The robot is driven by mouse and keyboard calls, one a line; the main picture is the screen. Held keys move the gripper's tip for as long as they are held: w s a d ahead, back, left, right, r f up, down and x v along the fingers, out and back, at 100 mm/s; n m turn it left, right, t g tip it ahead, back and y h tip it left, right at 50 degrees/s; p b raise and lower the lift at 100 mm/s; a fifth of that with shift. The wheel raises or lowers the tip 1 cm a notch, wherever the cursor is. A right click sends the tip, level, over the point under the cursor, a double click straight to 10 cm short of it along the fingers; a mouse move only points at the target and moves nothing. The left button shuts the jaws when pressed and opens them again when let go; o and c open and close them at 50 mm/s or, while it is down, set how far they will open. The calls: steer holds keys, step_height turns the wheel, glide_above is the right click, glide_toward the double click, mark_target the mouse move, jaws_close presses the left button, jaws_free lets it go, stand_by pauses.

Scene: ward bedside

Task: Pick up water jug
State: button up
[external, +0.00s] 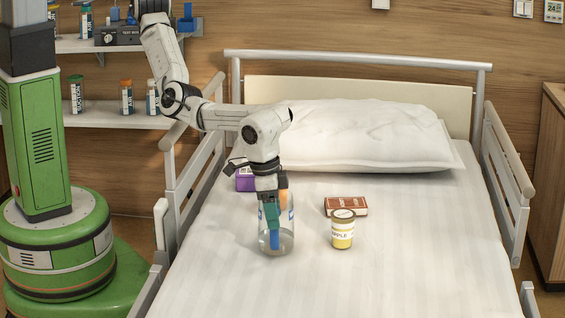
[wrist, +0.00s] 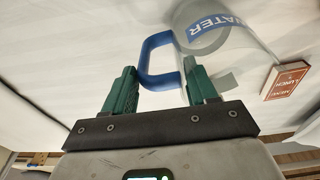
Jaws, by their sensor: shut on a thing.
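The water jug (external: 286,236) is clear, with a blue handle. It stands upright at the middle left of the bed, and I cannot tell whether its base touches the sheet. In the wrist view the jug (wrist: 213,28) shows a blue WATER label, and its blue handle (wrist: 148,58) is between my green fingers. My gripper (external: 271,214) comes down from above at the jug's handle side and is shut on the handle. In the wrist view my gripper (wrist: 160,80) hides part of the handle's lower end.
A purple box (external: 245,181) and an orange item (external: 284,188) are behind my gripper. A pillow (external: 360,135) is at the head; rails flank the bed (external: 400,280). The front is clear.

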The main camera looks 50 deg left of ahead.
steer(key=c, duration=0.5)
steer(key=shift+r, duration=0.15)
steer(key=shift+c, duration=0.2)
